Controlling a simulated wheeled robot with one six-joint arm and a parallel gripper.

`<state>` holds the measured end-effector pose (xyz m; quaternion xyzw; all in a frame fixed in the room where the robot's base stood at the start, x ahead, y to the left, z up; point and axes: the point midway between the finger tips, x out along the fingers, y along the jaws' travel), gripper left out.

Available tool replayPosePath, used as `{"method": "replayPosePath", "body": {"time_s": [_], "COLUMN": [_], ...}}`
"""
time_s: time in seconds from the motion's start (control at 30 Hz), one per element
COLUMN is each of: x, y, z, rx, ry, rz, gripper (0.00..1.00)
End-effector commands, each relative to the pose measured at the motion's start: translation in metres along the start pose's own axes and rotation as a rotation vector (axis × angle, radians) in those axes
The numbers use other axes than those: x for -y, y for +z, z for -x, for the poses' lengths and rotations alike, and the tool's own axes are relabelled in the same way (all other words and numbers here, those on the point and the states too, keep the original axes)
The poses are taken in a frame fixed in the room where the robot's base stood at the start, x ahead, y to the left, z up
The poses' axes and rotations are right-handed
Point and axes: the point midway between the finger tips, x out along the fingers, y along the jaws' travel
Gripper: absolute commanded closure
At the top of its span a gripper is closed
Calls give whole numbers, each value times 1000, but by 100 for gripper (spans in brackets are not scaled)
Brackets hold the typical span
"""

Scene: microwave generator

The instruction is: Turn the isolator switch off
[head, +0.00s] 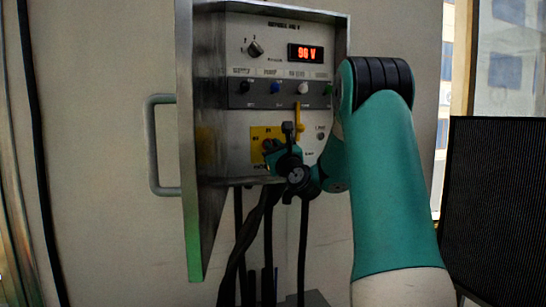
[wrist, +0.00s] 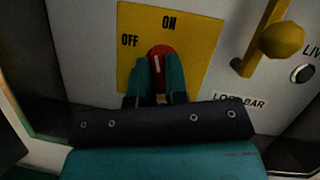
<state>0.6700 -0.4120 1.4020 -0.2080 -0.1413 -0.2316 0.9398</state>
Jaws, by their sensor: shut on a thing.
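The isolator switch is a red round knob (wrist: 160,51) on a yellow plate (wrist: 205,35) marked OFF at upper left and ON at the top. A pale line on the knob runs nearly upright, roughly toward ON. My gripper (wrist: 160,72) is shut on the knob, one teal finger on each side, hiding its lower part. In the head view, the yellow plate (head: 257,133) sits low on the panel, and my gripper (head: 272,152) reaches it from the lower right, covering much of the switch.
A yellow lock bar (wrist: 262,38) with a round knob stands out right of the plate. The panel above has a red display (head: 305,54), a dial (head: 255,48) and several small knobs. An open metal door (head: 190,150) stands at the left. Dark cables (head: 240,240) hang below.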

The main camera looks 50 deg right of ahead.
Motion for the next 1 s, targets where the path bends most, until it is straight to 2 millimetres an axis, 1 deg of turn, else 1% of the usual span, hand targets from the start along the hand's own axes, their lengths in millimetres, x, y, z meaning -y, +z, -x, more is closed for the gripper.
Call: {"method": "replayPosePath", "body": {"time_s": [0.03,1.0], "x": [0,2], "y": [-3,1], "z": [2,0], "rx": [3,0], "ry": [14,363], "rz": [43,881], "gripper": [100,100]}}
